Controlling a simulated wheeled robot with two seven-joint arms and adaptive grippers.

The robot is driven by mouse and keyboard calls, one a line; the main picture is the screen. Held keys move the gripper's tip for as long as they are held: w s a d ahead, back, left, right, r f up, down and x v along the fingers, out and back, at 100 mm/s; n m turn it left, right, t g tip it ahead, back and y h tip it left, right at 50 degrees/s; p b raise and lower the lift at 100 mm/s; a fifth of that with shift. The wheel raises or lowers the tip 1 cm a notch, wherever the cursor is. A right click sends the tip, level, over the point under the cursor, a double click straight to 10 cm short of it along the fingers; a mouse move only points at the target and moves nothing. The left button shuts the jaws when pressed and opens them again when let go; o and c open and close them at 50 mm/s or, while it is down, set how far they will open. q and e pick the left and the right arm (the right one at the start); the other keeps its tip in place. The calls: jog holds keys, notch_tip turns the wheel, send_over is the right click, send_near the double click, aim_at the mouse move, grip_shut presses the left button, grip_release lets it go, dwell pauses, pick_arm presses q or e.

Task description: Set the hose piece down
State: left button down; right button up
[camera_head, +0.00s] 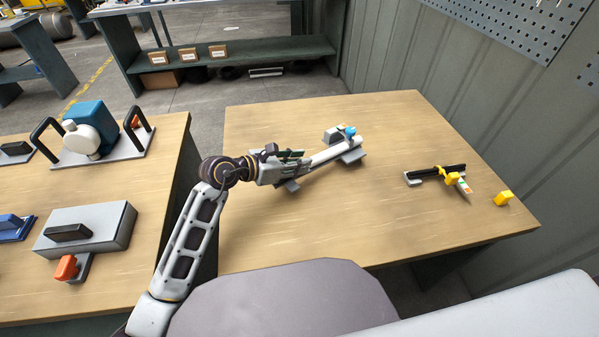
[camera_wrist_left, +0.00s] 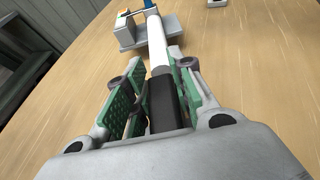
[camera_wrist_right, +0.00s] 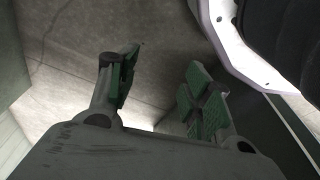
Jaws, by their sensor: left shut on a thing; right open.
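My left gripper (camera_head: 288,168) is low over the middle table. In the left wrist view its green-padded fingers (camera_wrist_left: 154,88) are shut on a dark hose piece (camera_wrist_left: 162,98). The hose piece is in line with a white pipe (camera_wrist_left: 157,45), which also shows in the head view (camera_head: 326,155). The pipe runs to a grey holder (camera_wrist_left: 128,33) with a blue part at the far end. I cannot tell whether hose and pipe are joined. My right gripper (camera_wrist_right: 165,75) is open and empty above the grey floor, and is not seen in the head view.
A black tool with yellow parts (camera_head: 446,175) and a yellow block (camera_head: 503,198) lie on the table's right side. The table (camera_head: 400,235) is bare in front. A left bench holds a blue-and-white pump (camera_head: 92,130) and a grey box (camera_head: 90,226). A grey wall stands behind.

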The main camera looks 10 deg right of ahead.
pick_arm(q)
jog(key=shift+f, duration=0.15)
pick_arm(e)
jog(key=shift+r, duration=0.15)
pick_arm(q)
jog(key=shift+f, duration=0.65)
jog(key=shift+f+b, duration=0.35)
jog(key=shift+f, duration=0.9)
jog(key=c, duration=1.2)
grip_release()
pick_arm(e)
jog(key=shift+w+a+r, duration=0.1)
jog(key=shift+a+r, duration=0.1)
jog(key=shift+r, duration=0.35)
jog(key=shift+w+a+r, duration=0.1)
jog(key=shift+a+r, duration=0.1)
jog(key=shift+r, duration=0.35)
pick_arm(q)
jog(key=shift+a, duration=0.1)
